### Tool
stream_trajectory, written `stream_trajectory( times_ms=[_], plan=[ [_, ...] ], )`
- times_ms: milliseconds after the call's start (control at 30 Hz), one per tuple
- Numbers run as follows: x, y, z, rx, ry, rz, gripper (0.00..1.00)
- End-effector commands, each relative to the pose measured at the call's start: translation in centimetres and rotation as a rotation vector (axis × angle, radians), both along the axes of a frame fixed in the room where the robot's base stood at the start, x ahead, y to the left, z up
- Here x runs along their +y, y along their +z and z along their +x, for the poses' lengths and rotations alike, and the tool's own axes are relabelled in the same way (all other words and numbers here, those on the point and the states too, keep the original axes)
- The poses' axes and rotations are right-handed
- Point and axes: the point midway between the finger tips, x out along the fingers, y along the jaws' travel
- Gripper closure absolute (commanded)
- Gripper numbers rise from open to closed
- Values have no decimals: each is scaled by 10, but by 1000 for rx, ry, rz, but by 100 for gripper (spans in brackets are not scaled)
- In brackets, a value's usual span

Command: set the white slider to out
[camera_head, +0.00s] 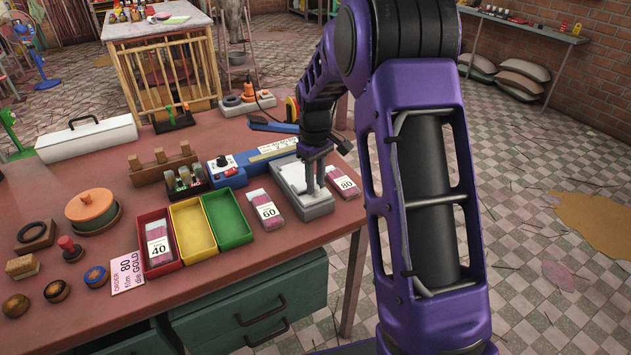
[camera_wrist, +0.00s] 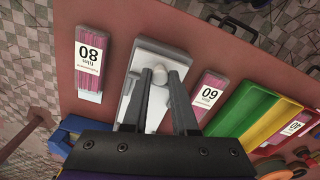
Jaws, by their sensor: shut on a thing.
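A grey box (camera_head: 308,208) with a white top piece, which I take for the white slider (camera_head: 289,178), lies near the table's right front edge. My gripper (camera_head: 316,188) points down onto it from above. In the wrist view the slider (camera_wrist: 158,91) shows between the fingers of my gripper (camera_wrist: 160,73), and I am shut on it. The exact grip on it is partly hidden by the fingers. The grey box also shows in the wrist view (camera_wrist: 127,100), around and beyond the fingertips.
A pack marked 60 (camera_head: 265,210) lies left of the box and a pack marked 80 (camera_head: 342,182) right of it. Green (camera_head: 228,219), yellow (camera_head: 192,230) and red (camera_head: 158,242) trays stand further left. A blue device (camera_head: 228,168) with a dial is behind.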

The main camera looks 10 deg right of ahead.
Motion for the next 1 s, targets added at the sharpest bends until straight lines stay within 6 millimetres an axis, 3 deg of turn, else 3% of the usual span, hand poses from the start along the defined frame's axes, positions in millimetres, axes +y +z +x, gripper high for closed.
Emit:
stream_trajectory(
  times_ms=[67, 100, 233, 533, 667, 1000],
  plan=[
    [-2, -1, -5, 16, -2, -2, 100],
    [-2, -2, -5, 16, -2, -2, 66],
    [-1, -1, -4, 13, -2, -2, 44],
    [-1, 0, -3, 8, -1, -1, 44],
    [-1, 11, -1, 4, -1, -1, 44],
    [-1, 88, -1, 3, -1, -1, 44]
  ],
)
